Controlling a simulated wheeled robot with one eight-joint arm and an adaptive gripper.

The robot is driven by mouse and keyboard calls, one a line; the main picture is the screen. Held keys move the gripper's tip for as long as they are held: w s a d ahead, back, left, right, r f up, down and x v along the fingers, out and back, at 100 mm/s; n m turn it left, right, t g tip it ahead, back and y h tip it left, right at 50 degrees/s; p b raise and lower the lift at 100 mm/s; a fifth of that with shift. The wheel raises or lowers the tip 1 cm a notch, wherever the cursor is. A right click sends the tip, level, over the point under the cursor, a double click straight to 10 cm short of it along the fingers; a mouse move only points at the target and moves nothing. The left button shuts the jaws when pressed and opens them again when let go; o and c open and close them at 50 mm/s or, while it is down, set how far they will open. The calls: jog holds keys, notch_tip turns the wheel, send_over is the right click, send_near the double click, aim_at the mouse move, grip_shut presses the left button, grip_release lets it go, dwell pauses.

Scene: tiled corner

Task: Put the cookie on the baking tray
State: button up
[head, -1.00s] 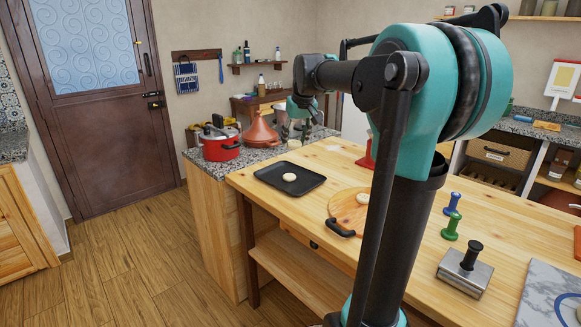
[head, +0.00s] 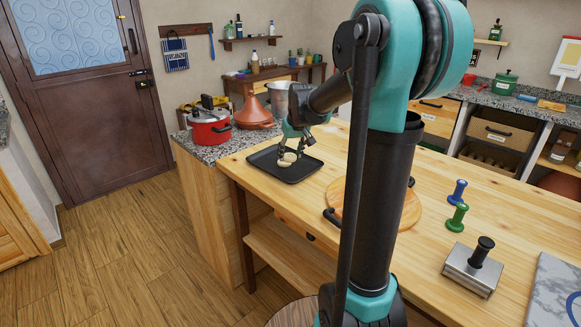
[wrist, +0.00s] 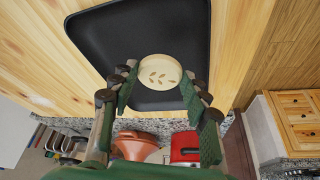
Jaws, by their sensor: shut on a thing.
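The dark square baking tray (head: 262,170) lies on the wooden table near its left end. A pale round cookie (head: 285,164) rests at the tray's middle. My gripper (head: 291,150) points down over the tray, shut on a second pale cookie (head: 290,156) just above the first; I cannot tell whether the two touch. In the wrist view the held cookie (wrist: 158,71), with a leaf-like pattern on top, sits between my fingertips (wrist: 157,78) over the tray (wrist: 100,38) and hides what is below it.
A red pot (head: 210,128) and a terracotta tagine (head: 253,112) stand on the stone counter behind the tray. A round wooden board (head: 408,208) is partly hidden by my arm. Blue (head: 457,192) and green (head: 457,217) stamps and a metal press (head: 470,270) stand to the right.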

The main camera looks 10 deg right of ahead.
aim_at(291, 174)
jog(key=shift+f, duration=2.7)
jog(key=o, duration=1)
jog(key=shift+f, duration=0.1)
jog(key=v, duration=1.2)
jog(key=shift+w, duration=0.1)
